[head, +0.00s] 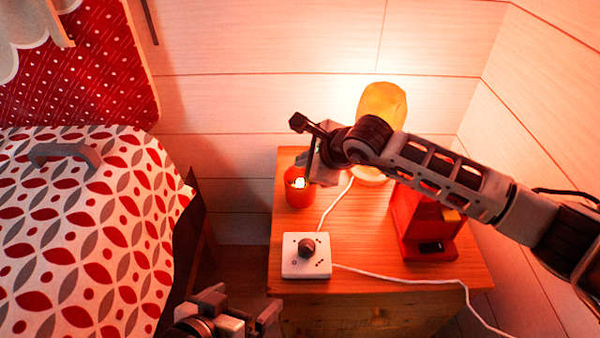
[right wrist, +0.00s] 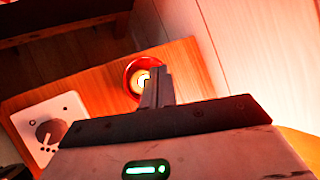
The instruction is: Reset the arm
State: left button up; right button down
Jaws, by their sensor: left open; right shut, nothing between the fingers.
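My right arm (head: 440,170) reaches in from the right, over the wooden nightstand (head: 345,285). My right gripper (head: 311,168) is shut and empty at the red candle cup (head: 297,192); its closed fingers (right wrist: 157,88) also show in the right wrist view, overlapping the cup (right wrist: 131,70). I cannot tell whether they touch it. A small bright light glows inside the cup. My left gripper (head: 243,308) is open and empty at the bottom of the head view, in front of the nightstand's left corner.
A white control box (head: 293,268) with a dark knob (head: 306,247) sits at the nightstand's front left. A lit yellow lamp (head: 384,103) stands behind my right arm. A red stand (head: 410,228) is under the arm. A white cable crosses the top. A bed (head: 80,240) fills the left.

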notch_tip(320, 180, up, 2)
jog(key=shift+r+p, duration=0.25)
jog(key=shift+p, duration=0.15)
